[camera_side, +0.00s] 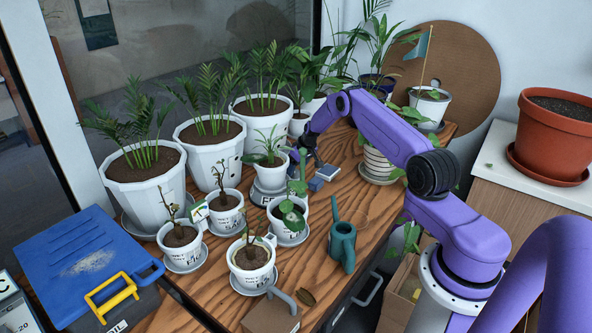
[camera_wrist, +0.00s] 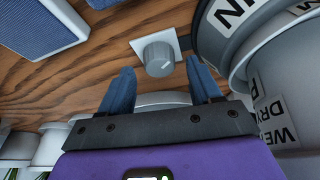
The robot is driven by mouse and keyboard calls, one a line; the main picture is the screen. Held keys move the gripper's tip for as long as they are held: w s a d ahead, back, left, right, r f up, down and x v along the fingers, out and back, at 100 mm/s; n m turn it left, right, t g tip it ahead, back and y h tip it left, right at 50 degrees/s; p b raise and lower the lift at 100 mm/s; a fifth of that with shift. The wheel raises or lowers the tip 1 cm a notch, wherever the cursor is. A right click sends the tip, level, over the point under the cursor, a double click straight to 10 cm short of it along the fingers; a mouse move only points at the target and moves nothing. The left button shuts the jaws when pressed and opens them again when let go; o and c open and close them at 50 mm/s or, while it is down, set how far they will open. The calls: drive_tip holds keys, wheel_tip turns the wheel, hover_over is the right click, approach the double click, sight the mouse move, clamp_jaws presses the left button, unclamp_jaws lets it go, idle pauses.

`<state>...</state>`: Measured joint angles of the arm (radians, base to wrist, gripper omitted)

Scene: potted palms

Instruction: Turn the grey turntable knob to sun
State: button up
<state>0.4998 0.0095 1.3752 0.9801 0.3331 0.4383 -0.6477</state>
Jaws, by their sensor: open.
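In the wrist view a grey round knob (camera_wrist: 158,57) sits on a pale square plate (camera_wrist: 175,46) on the wooden table. My gripper (camera_wrist: 159,75) is open, with one blue finger to the left of the knob and one to the right. The fingers look apart from the knob; their height over it is hard to judge. In the side view my gripper (camera_side: 314,160) is low over the table, and I cannot make out the knob there. A grey round base (camera_side: 268,193) with a label stands under a small potted plant, left of my gripper. No sun mark is readable.
Blue blocks (camera_side: 328,172) lie just right of my gripper. White pots with labels crowd the left, and a large labelled round body (camera_wrist: 275,60) is close at right in the wrist view. A teal watering can (camera_side: 342,243) stands in front. Bare wood lies around (camera_side: 370,205).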

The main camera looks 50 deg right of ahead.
drive_tip(key=shift+w+f, duration=0.25)
drive_tip(key=shift+f, duration=0.45)
drive_tip(key=c, duration=1)
drive_tip(key=shift+m+g+h, duration=0.4)
drive_tip(key=shift+m+h, duration=0.4)
drive_tip(key=shift+m, duration=1.3)
